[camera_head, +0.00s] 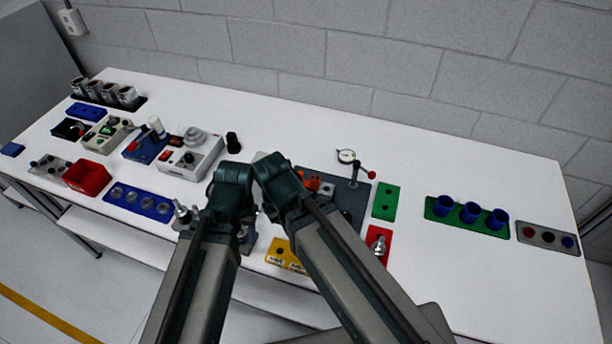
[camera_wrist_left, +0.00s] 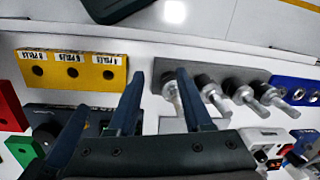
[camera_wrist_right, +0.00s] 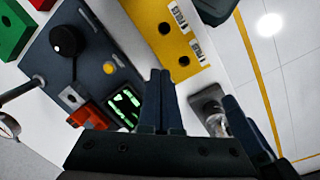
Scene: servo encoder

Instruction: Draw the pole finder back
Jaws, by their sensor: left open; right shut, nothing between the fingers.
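I cannot tell for sure which part is the pole finder. A dark station (camera_head: 350,200) stands near the table's middle; in the right wrist view it shows an orange-red block (camera_wrist_right: 92,114), a lit green display (camera_wrist_right: 126,106), a black knob (camera_wrist_right: 66,40) and a yellow button (camera_wrist_right: 108,68). My right gripper (camera_wrist_right: 160,76) is shut and empty, its tips beside the display. My left gripper (camera_wrist_left: 160,76) is open over the front edge, beside a grey rack (camera_wrist_left: 225,66) of several silver pieces with dark collars. My forearms hide both grippers' tips in the head view.
A yellow board (camera_head: 284,254) with holes and pole labels lies at the front edge. A dial gauge (camera_head: 346,156), green plate (camera_head: 386,201) and red plate (camera_head: 378,240) are close by on the right. The table's back middle is clear. My two arms are close together.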

